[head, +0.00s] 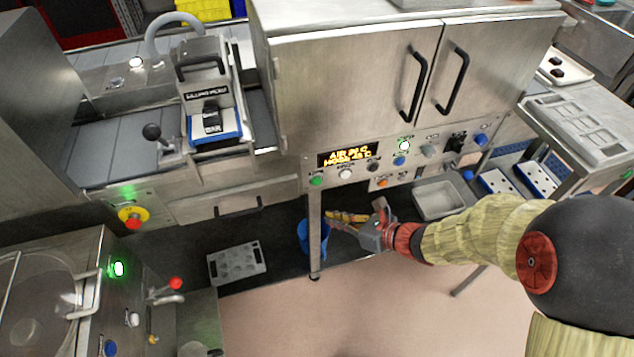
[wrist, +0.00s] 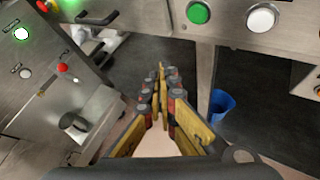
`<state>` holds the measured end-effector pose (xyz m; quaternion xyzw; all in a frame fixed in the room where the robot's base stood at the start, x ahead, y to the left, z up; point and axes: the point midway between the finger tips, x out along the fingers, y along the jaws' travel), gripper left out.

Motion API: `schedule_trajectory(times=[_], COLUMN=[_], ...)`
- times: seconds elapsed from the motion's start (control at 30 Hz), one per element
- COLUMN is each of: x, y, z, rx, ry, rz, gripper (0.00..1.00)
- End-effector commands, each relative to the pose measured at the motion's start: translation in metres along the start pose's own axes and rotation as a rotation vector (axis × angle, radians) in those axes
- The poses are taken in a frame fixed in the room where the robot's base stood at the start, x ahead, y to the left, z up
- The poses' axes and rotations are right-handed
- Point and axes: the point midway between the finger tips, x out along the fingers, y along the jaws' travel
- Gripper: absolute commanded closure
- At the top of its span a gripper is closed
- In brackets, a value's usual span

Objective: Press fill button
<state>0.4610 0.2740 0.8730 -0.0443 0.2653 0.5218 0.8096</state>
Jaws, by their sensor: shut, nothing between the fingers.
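No button label is legible enough to tell which one is the fill button. A green button (head: 316,181) and a white button (head: 346,174) sit on the cabinet's control panel, left and below its amber display (head: 347,156). In the wrist view the green button (wrist: 199,13) and white button (wrist: 262,18) show at the top. A lit green button (head: 118,268) and a white button (head: 133,319) are on the left machine. My gripper (head: 334,215), with yellow fingers, is shut and empty below the panel. It touches no button; in the wrist view its fingertips (wrist: 161,72) point forward.
The filling head (head: 205,88) stands on the counter at left. A red stop button (head: 133,222) is on the counter front. A blue bin (head: 304,240) stands behind a table leg (head: 315,235). A grey mould tray (head: 237,264) lies low at left. Floor in front is clear.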

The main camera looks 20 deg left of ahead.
Motion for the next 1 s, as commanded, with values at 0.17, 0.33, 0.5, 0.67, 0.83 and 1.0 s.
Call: schedule_trajectory(times=[0.17,0.33,0.5,0.67,0.83,1.0], x=[0.0,0.007,0.021,0.037,0.05,0.058], y=[0.0,-0.005,-0.015,-0.026,-0.036,-0.041], z=[0.0,0.004,0.015,0.026,0.036,0.043], rx=[-0.002,-0.003,-0.005,-0.005,-0.005,-0.004], ry=[0.0,0.002,0.001,0.002,0.001,0.001], rz=[0.001,0.002,0.002,0.002,0.002,0.002], gripper=[1.0,1.0,1.0,1.0,1.0,1.0])
